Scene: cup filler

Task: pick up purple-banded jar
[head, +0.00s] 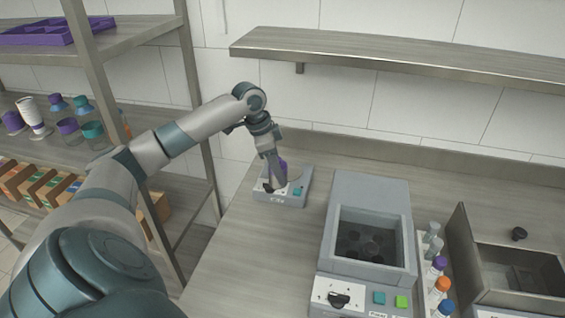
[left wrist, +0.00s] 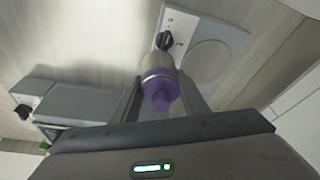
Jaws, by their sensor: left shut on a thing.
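The purple-banded jar (left wrist: 161,92) has a pale, greyish body and a purple top and shows between the fingers in the left wrist view. In the head view only a bit of its purple (head: 283,167) shows behind the fingers. My left gripper (head: 275,172) is shut on it, just above a small grey device (head: 292,199) with a black dial and a teal button. The left wrist view shows that device's round plate (left wrist: 210,62) beside the jar. I cannot tell whether the jar touches the device. My right gripper is not in view.
A grey machine with a deep well (head: 340,200) stands right of the device. Several capped bottles (head: 440,285) and an open metal bin (head: 463,245) stand further right. A wall shelf (head: 400,52) hangs above. A rack at left holds jars (head: 68,127) and boxes. The counter's front left is clear.

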